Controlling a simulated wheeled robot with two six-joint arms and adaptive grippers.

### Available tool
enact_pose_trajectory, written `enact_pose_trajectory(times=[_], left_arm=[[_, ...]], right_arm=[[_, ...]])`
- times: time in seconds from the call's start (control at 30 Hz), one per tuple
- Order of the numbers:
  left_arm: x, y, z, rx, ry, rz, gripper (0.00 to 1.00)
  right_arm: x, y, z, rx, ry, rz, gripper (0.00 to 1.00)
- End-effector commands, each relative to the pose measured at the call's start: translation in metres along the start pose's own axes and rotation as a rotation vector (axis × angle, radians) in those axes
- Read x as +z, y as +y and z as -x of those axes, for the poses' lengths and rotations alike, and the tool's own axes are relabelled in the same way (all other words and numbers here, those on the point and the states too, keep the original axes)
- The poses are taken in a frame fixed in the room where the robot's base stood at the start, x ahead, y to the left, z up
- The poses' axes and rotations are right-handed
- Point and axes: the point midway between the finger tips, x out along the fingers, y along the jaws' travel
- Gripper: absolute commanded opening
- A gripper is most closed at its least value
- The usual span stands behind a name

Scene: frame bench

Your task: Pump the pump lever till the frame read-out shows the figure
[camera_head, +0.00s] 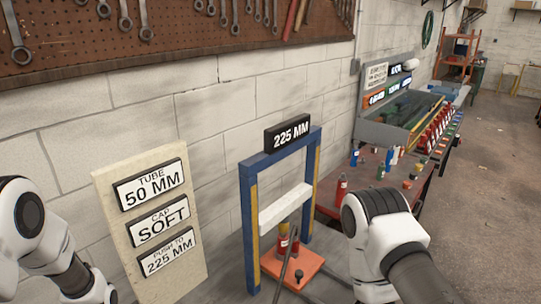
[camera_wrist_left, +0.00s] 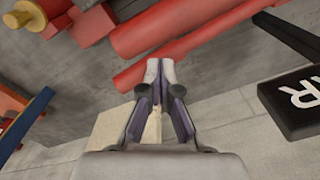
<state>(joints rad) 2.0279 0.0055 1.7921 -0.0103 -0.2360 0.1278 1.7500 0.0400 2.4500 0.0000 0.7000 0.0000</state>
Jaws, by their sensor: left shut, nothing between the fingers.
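A thin dark rod (camera_head: 285,265), perhaps the pump lever, rises in front of the base. The sign board (camera_head: 190,262) reads "TUBE 50 MM", "CAP SOFT" and "PUSH TO 225 MM". My left gripper (camera_wrist_left: 160,72) is shut and empty in the left wrist view, near red cylinders (camera_wrist_left: 185,25). My right gripper is out of view.
A pegboard (camera_head: 90,45) with wrenches hangs on the wall. A red bottle (camera_head: 341,190) and small coloured items stand on the bench to the right. My right arm covers part of the bench right of the frame.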

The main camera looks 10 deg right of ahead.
Motion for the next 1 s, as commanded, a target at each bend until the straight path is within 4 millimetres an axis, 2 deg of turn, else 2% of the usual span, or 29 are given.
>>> enact_pose_trajectory(times=[0.03, 0.53, 0.67, 1.0], left_arm=[[0.0, 0.0, -0.01, 0.0, -0.001, 0.0, 0.0], [0.0, 0.0, -0.065, 0.0, -0.001, 0.0, 0.0], [0.0, 0.0, -0.052, 0.0, 0.0, 0.0, 0.0], [0.0, 0.0, 0.006, 0.0, 0.001, 0.0, 0.0]], right_arm=[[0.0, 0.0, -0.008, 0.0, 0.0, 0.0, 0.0], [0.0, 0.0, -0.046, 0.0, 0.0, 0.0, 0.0], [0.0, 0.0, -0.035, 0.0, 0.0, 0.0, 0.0], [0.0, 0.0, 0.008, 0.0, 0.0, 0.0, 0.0]])
